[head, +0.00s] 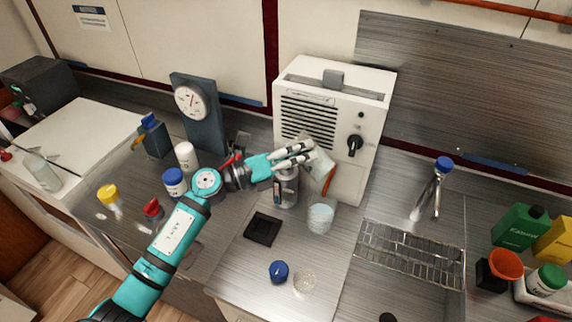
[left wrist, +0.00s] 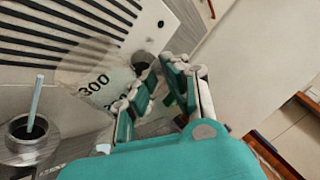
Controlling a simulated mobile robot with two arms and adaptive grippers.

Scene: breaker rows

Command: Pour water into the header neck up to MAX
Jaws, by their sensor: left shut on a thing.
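My left gripper (head: 308,154) is shut on a clear graduated jug (head: 322,166), which looks tilted in front of the white cabinet (head: 344,118). In the left wrist view the fingers (left wrist: 160,76) close at the jug, whose wall (left wrist: 92,72) shows a "300" mark. A grey metal vessel (head: 286,192) stands just below the gripper. In the left wrist view an open round metal neck (left wrist: 30,148) has a pale thin rod standing in it. The MAX mark and the water level in the neck cannot be made out. My right gripper is out of view.
A clear beaker (head: 320,218) stands right of the vessel. A black tray (head: 262,229), blue cap (head: 278,270) and glass dish (head: 304,284) lie in front. A drain rack (head: 410,252) and tap (head: 432,190) are at right. Several bottles, including a blue-lidded one (head: 174,182), stand left.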

